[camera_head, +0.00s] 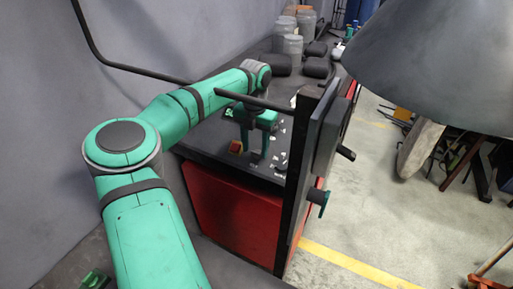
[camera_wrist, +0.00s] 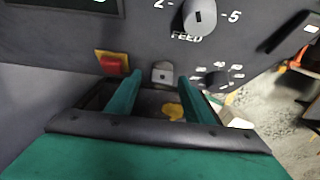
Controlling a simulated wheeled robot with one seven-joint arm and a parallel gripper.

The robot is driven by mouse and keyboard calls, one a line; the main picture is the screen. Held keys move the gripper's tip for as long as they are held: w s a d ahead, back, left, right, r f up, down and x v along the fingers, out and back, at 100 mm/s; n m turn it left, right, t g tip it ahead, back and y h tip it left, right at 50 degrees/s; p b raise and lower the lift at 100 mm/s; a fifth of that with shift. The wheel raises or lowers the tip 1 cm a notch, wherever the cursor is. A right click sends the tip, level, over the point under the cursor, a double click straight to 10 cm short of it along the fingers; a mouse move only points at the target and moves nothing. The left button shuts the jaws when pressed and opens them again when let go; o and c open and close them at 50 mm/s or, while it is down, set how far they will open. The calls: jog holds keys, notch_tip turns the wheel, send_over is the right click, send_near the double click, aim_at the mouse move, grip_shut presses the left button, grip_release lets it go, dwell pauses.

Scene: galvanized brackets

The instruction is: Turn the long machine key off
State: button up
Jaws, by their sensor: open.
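A small grey upright piece with a dark mark (camera_wrist: 162,70), which looks like the machine key, stands on the dark control panel (camera_wrist: 60,35) in the wrist view. My gripper (camera_wrist: 159,77) is open, with one green finger on each side of this piece. I see no finger closed on it, and I cannot tell whether either touches it. In the head view my gripper (camera_head: 257,156) reaches down at the panel; the key is too small to make out there. How far the key is turned is not clear.
A red button on a yellow base (camera_wrist: 113,64) sits just left of the fingers. A FEED knob (camera_wrist: 199,17) and a smaller dial (camera_wrist: 215,80) are to the right. A dark upright post (camera_head: 301,160) stands right of my gripper. Grey jars (camera_head: 292,47) stand farther back.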

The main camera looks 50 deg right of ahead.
jog(key=shift+s+d+f, duration=0.1)
jog(key=shift+d+f, duration=0.05)
jog(key=shift+f, duration=0.15)
jog(key=c, duration=1)
jog(key=shift+c, duration=0.2)
